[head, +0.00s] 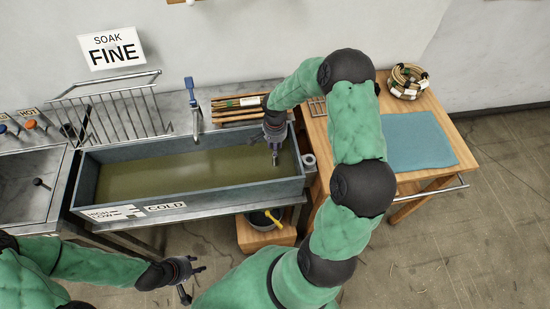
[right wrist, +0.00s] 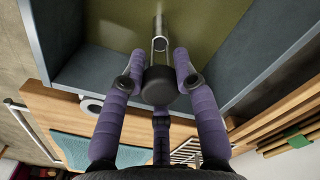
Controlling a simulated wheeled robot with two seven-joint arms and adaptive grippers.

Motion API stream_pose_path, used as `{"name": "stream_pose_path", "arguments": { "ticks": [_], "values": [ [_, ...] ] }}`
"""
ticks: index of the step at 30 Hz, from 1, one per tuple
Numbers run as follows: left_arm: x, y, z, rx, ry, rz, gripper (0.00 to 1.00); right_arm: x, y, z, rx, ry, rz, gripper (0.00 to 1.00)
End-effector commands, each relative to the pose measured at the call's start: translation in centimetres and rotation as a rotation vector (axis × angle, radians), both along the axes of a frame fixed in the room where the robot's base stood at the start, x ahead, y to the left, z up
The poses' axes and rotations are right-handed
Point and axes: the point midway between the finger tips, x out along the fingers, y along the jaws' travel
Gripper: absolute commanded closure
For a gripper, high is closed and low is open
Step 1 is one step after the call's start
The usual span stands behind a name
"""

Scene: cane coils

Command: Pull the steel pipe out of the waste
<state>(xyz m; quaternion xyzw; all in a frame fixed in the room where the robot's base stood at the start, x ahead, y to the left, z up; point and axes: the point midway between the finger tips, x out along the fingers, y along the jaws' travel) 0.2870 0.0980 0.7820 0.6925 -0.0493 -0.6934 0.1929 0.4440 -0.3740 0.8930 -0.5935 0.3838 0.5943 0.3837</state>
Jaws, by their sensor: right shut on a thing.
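The steel pipe (right wrist: 159,35) shows in the right wrist view as a shiny tube ahead of my right gripper, over the murky water. My right gripper (right wrist: 158,80) is shut on its dark cap end, with purple fingers around it. In the head view my right gripper (head: 275,150) points down at the right end of the long grey trough (head: 245,192). The waste is hidden, and I cannot tell whether the pipe's far end is seated in it. My left gripper (head: 192,280) is open and empty in front of the trough, low in the picture.
A wooden table (head: 440,120) on the right holds a blue cloth (head: 415,141) and cane coils (head: 407,82). Cane bundles (head: 238,106) lie behind the trough. A wire rack (head: 110,115) and a blue-handled tap (head: 192,100) stand along the back. A bucket (head: 262,221) sits below.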

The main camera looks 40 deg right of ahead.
Motion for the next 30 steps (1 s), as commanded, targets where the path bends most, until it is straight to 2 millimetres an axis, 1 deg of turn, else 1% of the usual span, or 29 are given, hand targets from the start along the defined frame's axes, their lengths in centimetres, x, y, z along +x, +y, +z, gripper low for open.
{"name": "stream_pose_path", "arguments": {
  "ticks": [3,30],
  "values": [
    [0.0,0.0,0.4,0.000,0.000,0.000,0.60,0.0,0.0,0.7,-0.001,-0.001,0.000,1.00],
    [0.0,0.0,2.4,0.000,0.000,0.000,0.60,0.1,0.0,4.5,-0.001,-0.001,0.000,1.00]
  ]
}}
